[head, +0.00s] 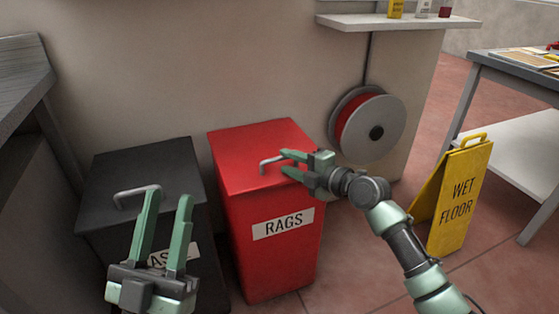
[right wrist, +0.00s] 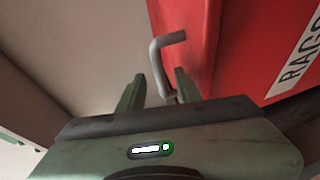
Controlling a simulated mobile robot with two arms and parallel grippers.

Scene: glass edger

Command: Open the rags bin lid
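The red rags bin (head: 275,250) stands against the wall with a white "RAGS" label on its front. Its red lid (head: 255,138) is closed and has a bent grey handle (head: 271,160) near the front. My right gripper (head: 284,162) is open at the handle, coming from the right. In the right wrist view, part of the handle (right wrist: 157,68) lies between the spread fingers (right wrist: 157,88), closer to the right finger. I cannot tell whether they touch. My left gripper (head: 169,197) is open and empty in front of the black bin.
A black bin (head: 100,235) with its lid closed and a grey handle (head: 125,193) stands left of the red bin. A red hose reel (head: 380,128) hangs on the wall. A yellow wet-floor sign (head: 455,200) stands at right, beside a table (head: 510,80).

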